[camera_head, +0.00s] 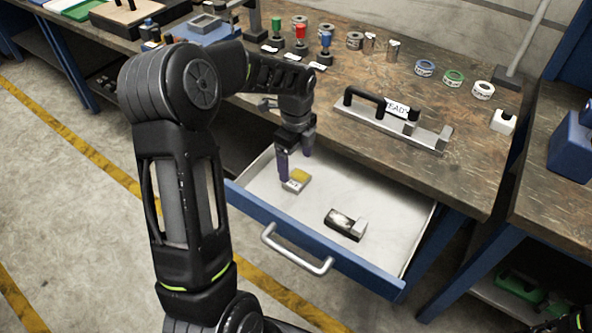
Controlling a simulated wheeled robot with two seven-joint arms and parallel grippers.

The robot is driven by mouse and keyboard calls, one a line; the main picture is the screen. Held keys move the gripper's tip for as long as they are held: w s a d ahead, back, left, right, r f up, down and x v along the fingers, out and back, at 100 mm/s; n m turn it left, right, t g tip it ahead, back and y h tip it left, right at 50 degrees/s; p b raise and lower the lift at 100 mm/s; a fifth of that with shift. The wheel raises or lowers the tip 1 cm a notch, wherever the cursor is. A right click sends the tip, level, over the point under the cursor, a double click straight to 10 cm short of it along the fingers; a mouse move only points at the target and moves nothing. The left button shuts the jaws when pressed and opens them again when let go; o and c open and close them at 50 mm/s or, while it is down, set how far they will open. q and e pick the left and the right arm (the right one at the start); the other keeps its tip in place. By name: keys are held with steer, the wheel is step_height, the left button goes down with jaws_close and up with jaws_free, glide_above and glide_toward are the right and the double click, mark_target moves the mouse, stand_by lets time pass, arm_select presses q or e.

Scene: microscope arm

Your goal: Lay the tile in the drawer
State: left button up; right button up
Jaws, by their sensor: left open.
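The drawer (385,196) is pulled out from under the workbench, with a white inside, a blue front and a grey bar handle. A small grey tile with a yellow patch (297,180) lies on the drawer floor toward the left back. I take this to be the tile. My left gripper (296,164) points down into the drawer right at the tile, its dark purple fingers apart. One fingertip appears beside the tile's left edge; I cannot tell if it touches. My right gripper is not in view.
A black and silver block (346,224) lies in the drawer, right of the tile. On the workbench (440,180) above stand a long black-handled fixture (390,120), several tape rolls and colour-handled stamps. The drawer's right side has free floor.

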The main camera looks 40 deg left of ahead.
mark_target(296, 178)
arm_select(q)
step_height(296, 178, up, 6)
steer(key=shift+r, duration=0.25)
steer(key=shift+c, duration=0.2)
stand_by(1.3)
